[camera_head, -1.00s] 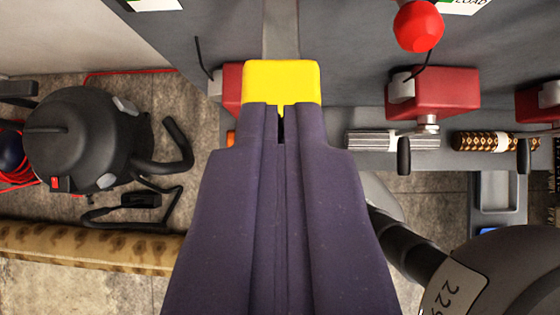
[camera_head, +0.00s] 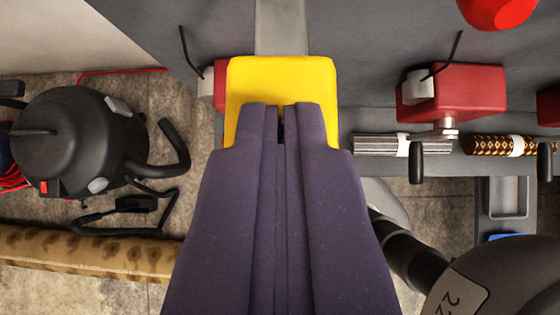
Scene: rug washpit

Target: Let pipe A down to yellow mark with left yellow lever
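My gripper (camera_head: 281,108) points away from me with its two purple fingers together, only a thin dark slit between them. A yellow block (camera_head: 281,80), which looks like the head of the left yellow lever, lies right behind the fingertips and shows above them and on both sides. The fingers overlap it in the picture; whether they touch it I cannot tell. A grey strip (camera_head: 281,28) rises behind it. A red housing (camera_head: 220,85) is mostly hidden by the yellow block. I cannot make out pipe A or a yellow mark.
Right of my gripper are a red housing (camera_head: 465,92) with a black-handled lever (camera_head: 416,162), and a red ball (camera_head: 497,10) at the top edge. Rolled rugs (camera_head: 380,145) lie below it. A black vacuum cleaner (camera_head: 75,140) and a patterned roll (camera_head: 90,250) are at left.

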